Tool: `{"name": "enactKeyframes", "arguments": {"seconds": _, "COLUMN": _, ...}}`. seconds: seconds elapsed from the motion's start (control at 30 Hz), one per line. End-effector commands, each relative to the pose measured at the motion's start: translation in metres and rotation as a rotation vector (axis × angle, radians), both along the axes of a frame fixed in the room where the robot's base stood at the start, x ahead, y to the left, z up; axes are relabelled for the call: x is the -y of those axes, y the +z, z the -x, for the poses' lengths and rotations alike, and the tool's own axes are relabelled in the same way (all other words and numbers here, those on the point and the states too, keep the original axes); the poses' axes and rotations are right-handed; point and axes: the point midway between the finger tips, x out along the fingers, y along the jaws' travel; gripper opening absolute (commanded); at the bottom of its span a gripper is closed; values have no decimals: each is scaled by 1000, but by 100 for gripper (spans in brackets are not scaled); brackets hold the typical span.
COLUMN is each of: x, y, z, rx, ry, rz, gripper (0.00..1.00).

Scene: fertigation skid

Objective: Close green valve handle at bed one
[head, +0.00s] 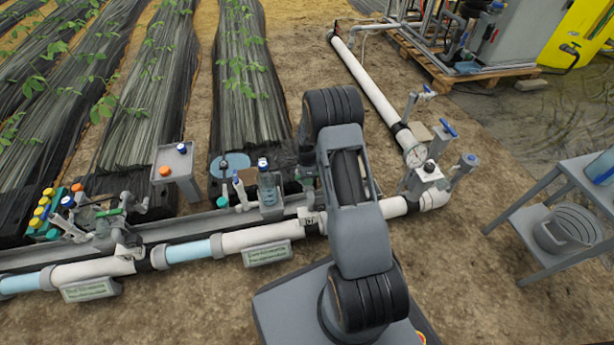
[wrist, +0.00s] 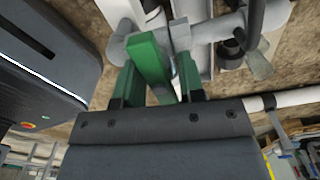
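In the wrist view a bright green valve handle (wrist: 149,60) sits on a grey valve and pipe fitting (wrist: 215,30). The handle points across the pipe, towards my gripper. My gripper (wrist: 158,78) has its two dark green fingers on either side of the handle. The handle is close to the left finger, and a gap shows on the right, so the gripper looks open. Whether a finger touches the handle is unclear. In the head view my arm hides the gripper and most of the fitting there. Another green handle (head: 108,212) shows at the left manifold.
A white pipe (head: 240,240) with labelled signs (head: 267,254) runs across the front. Small bottles and a grey stand (head: 175,160) are close by. A grey side table (head: 560,172) is at the right.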

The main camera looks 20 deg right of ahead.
Motion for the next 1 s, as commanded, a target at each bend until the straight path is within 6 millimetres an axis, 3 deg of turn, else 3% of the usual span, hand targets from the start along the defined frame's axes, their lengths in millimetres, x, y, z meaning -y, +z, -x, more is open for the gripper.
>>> {"name": "enactKeyframes", "arguments": {"seconds": 0.17, "x": 0, "y": 0, "z": 0, "rx": 0, "ry": 2, "rz": 0, "gripper": 52}}
{"name": "enactKeyframes", "arguments": {"seconds": 0.53, "x": 0, "y": 8, "z": 0, "rx": 1, "ry": 3, "rz": 0, "gripper": 52}}
{"name": "enactKeyframes", "arguments": {"seconds": 1.0, "x": 0, "y": 77, "z": 0, "rx": 1, "ry": 3, "rz": 0, "gripper": 52}}
